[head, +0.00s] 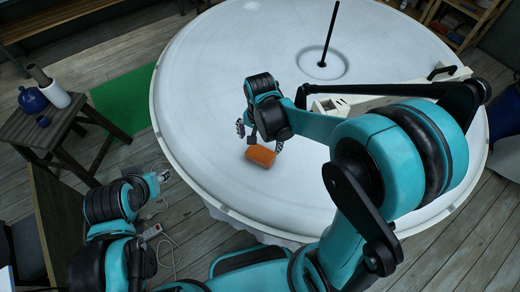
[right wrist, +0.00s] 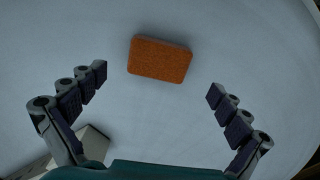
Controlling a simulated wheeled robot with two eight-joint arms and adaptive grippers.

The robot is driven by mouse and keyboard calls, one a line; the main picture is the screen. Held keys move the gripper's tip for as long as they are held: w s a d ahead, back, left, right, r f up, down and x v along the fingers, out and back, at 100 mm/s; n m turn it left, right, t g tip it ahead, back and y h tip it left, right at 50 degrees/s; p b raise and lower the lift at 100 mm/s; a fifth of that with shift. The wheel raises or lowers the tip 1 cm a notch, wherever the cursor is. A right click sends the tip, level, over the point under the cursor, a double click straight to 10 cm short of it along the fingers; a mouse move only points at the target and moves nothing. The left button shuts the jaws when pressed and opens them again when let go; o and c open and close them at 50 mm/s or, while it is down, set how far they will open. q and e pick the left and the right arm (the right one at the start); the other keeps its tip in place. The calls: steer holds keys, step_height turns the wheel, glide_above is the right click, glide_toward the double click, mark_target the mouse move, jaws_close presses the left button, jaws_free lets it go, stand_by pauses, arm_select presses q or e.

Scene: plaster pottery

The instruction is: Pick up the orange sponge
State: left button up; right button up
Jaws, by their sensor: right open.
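The orange sponge (head: 261,156) lies flat on the large round white table (head: 205,100), close to its near left edge. In the right wrist view the sponge (right wrist: 160,59) shows whole, just beyond and between the two fingertips. My right gripper (head: 261,132) is open above the table beside the sponge, and nothing is between its fingers (right wrist: 156,84). I cannot tell if it touches the sponge. My left gripper (head: 160,178) is low at the left, off the table edge, above the floor; its jaws are too small to judge.
A black rod (head: 330,35) stands near the table's far part. A whitish frame (head: 345,103) lies right of my right gripper. A wooden stool (head: 50,125) with a blue pot (head: 32,99) and a white vase (head: 55,94) stands at left. The table's left part is clear.

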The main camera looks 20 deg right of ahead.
mark_target(260, 153)
steer(key=shift+w+f, duration=0.1)
steer(key=shift+f, duration=0.2)
steer(key=f, duration=0.2)
steer(key=f+b, duration=0.1)
steer(key=f, duration=0.2)
steer(key=f+b, duration=0.1)
steer(key=f, duration=0.1)
steer(key=shift+w+d+f, duration=0.25)
steer(key=shift+d+f, duration=0.05)
steer(key=shift+r, duration=0.1)
steer(key=c, duration=0.8)
